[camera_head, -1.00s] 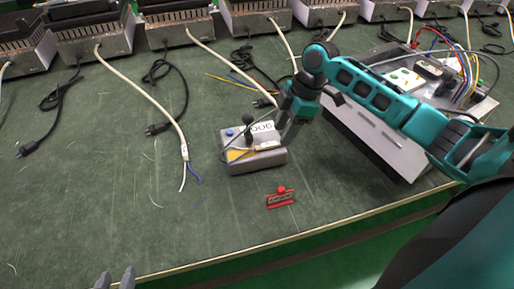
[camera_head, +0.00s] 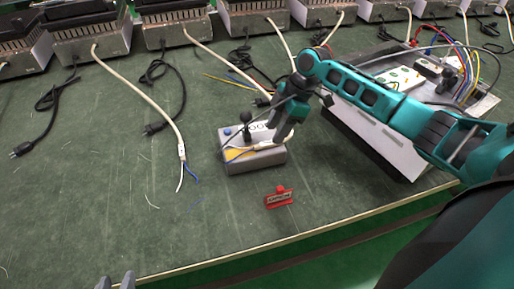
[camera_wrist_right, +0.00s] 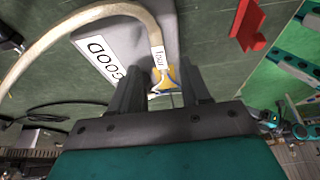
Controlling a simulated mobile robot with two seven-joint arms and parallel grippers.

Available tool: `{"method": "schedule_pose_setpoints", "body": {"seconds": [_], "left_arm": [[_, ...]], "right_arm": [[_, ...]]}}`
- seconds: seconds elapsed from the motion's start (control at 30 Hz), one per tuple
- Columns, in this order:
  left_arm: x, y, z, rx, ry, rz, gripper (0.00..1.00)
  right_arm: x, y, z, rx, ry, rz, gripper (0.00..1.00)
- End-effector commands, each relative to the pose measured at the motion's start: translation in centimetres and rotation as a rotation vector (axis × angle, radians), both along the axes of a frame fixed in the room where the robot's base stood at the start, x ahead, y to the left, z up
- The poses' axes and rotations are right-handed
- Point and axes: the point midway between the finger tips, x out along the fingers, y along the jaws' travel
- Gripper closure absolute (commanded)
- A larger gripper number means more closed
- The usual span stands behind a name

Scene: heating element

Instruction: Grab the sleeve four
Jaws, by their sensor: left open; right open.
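A white cable end with a small white printed sleeve (camera_wrist_right: 160,57) lies over the grey tester box (camera_head: 256,160) marked GOOD. I cannot read the sleeve's print clearly as a four. My right gripper (camera_head: 279,140) is over the right side of the box. In the right wrist view its two fingers (camera_wrist_right: 160,85) are apart, with the cable's split end between them and the sleeve just beyond the tips. Whether the fingers touch the cable is unclear. My left gripper (camera_head: 117,282) shows only its fingertips at the bottom edge, open and empty.
A red tool (camera_head: 279,197) lies in front of the box. Another cable end with bare wires (camera_head: 183,155) lies to the left. Heater units (camera_head: 180,28) line the back. A metal panel with wiring (camera_head: 395,150) stands right, under my right arm.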

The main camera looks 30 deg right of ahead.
Motion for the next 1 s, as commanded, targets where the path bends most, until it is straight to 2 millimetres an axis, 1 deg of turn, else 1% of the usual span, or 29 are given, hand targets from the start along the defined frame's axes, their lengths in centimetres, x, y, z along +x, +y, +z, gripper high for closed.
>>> {"method": "schedule_pose_setpoints", "body": {"seconds": [0.03,0.2,0.3,0.47,0.9,0.97,1.0], "left_arm": [[0.0,0.0,-0.5,0.000,0.000,0.000,0.57],[0.0,0.0,-1.2,0.000,0.003,-0.001,0.57],[0.0,0.0,-1.3,0.001,0.004,-0.002,0.57],[0.1,0.0,-1.2,0.003,0.000,-0.002,0.57],[0.2,0.2,-1.1,0.009,-0.004,-0.007,0.57],[0.2,0.2,-1.1,0.009,-0.004,-0.007,0.57],[0.2,0.2,-1.1,0.009,-0.004,-0.007,0.57]], "right_arm": [[0.1,0.5,-1.0,0.001,0.002,0.001,0.53],[0.3,1.5,-3.2,0.001,0.001,-0.001,0.53],[0.4,1.6,-3.6,-0.001,0.001,-0.001,0.53],[0.4,1.6,-3.5,-0.001,0.000,0.000,0.53],[0.4,1.6,-3.5,-0.001,0.000,0.000,0.94],[0.4,1.6,-3.5,-0.001,0.000,0.000,1.00],[0.4,1.6,-3.5,-0.001,0.000,0.000,1.00]]}}
